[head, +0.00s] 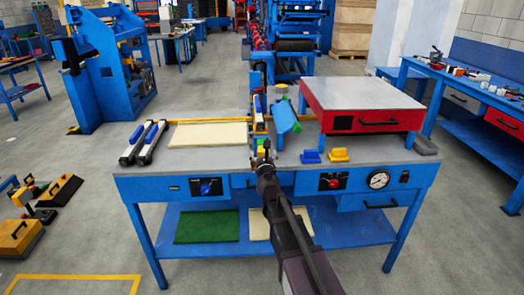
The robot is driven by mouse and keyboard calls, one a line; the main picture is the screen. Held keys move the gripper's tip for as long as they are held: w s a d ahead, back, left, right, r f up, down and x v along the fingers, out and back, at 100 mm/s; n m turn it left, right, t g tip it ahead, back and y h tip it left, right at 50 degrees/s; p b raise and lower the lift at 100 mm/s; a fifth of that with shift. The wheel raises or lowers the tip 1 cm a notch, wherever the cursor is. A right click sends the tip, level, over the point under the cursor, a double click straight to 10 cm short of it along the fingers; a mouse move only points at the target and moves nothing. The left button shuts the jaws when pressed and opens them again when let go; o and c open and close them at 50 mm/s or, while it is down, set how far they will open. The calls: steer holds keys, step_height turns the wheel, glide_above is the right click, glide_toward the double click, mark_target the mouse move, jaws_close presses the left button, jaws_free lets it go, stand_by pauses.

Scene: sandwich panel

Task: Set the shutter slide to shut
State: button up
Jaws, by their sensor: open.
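My gripper (262,150) is at the end of my arm, which reaches up from the bottom middle of the head view. It is over the front edge of the blue workbench (150,178), near its middle. The fingers are small and dark here; they look open, and I see nothing held. I cannot pick out the shutter slide for certain. The bench front carries a selector knob (206,187) at left, a red knob (330,182) at right, a round gauge (378,179) and a small dark fitting (404,176). My arm hides part of the front's middle.
A lower shelf holds a green panel (207,226).

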steer(key=shift+w, duration=0.35)
steer(key=c, duration=1.3)
steer(key=shift+w+r, duration=0.1)
steer(key=shift+w, duration=2.6)
steer(key=shift+c, duration=0.2)
steer(key=o, duration=1.3)
steer(key=shift+w, duration=0.1)
steer(key=shift+o, duration=0.2)
